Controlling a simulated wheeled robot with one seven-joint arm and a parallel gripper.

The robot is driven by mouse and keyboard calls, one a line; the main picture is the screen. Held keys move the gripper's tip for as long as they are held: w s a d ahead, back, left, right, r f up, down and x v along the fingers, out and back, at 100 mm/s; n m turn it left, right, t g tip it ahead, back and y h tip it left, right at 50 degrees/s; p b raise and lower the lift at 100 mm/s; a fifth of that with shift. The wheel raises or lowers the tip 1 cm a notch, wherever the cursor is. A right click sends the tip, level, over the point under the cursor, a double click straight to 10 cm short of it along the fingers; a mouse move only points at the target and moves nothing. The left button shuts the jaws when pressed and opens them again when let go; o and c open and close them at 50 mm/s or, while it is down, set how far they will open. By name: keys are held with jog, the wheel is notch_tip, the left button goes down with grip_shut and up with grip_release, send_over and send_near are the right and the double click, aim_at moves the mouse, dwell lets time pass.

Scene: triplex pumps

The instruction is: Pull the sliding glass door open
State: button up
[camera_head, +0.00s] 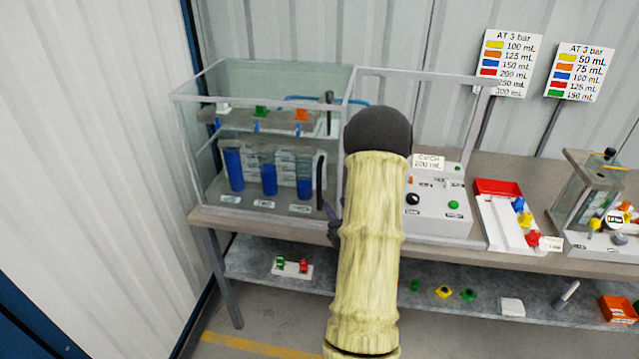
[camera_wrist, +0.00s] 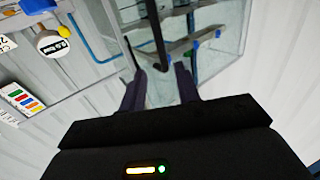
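The sliding glass door (camera_head: 215,172) covers the front of a glass cabinet holding blue cylinders at the left end of the bench. A dark vertical handle (camera_head: 321,180) stands near the door's right edge. My gripper (camera_head: 334,218) is partly hidden behind my pale yellow arm, close to the handle's lower end. In the wrist view my gripper's (camera_wrist: 159,75) two dark fingers are apart. A black bar, apparently the handle (camera_wrist: 157,35), extends toward the gap between the fingertips. I cannot tell whether they touch it.
An empty rail frame (camera_head: 420,77) continues right from the cabinet, around a control box (camera_head: 437,208). A red-ended tray (camera_head: 497,188) and a glass pump unit (camera_head: 590,190) stand farther right. A lower shelf (camera_head: 245,262) holds small parts. A corrugated wall is close on the left.

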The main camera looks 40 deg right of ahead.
aim_at(321, 184)
jog(key=p+x, duration=0.4)
jog(key=x, duration=0.8)
jog(key=shift+c, duration=0.2)
grip_shut()
